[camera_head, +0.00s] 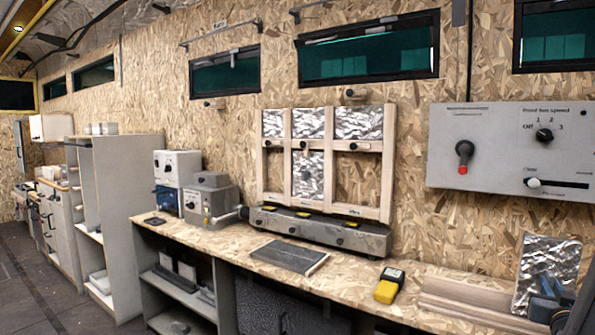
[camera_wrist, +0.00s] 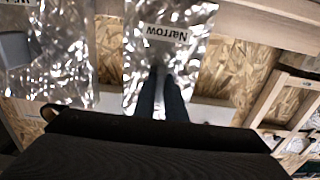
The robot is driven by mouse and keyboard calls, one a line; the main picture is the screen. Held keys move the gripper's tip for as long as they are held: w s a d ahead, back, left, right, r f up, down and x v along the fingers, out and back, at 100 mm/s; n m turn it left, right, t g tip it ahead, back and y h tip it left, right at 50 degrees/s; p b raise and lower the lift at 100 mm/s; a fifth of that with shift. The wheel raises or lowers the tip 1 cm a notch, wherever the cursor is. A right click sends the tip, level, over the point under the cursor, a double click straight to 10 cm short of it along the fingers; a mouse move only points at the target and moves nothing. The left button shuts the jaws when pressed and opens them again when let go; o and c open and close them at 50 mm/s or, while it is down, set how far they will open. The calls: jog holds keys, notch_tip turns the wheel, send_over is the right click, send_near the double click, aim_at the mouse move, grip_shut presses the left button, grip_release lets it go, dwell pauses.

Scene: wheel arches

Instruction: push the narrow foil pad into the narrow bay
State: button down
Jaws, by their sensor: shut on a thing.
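The narrow foil pad (camera_wrist: 168,62) is crinkled silver with a "Narrow" label in the wrist view. My gripper (camera_wrist: 165,95) is shut on its lower part, with two dark fingers. In the head view a foil pad (camera_head: 548,262) stands upright at the lower right, with my gripper (camera_head: 550,303) at its lower end; no label shows there. The wooden frame (camera_head: 327,209) is on the wall side of the bench. Its lower row has an empty left bay (camera_head: 274,175), which looks the narrower, and an empty right bay (camera_head: 357,178). Foil fills the lower middle and the top row.
A grey heater unit (camera_head: 320,232) lies along the frame's foot. A dark flat slab (camera_head: 290,256), a yellow and black tool (camera_head: 388,286) and wooden strips (camera_head: 470,300) lie on the bench (camera_head: 345,295). Another foil pad (camera_wrist: 60,60) shows at the left in the wrist view.

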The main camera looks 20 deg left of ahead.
jog(key=shift+r+p, duration=0.65)
jog(key=shift+r, duration=0.75)
jog(key=s+a+r+p, duration=0.2)
jog(key=s+r+p, duration=0.1)
jog(key=s, duration=0.3)
jog(key=shift+s, duration=0.4)
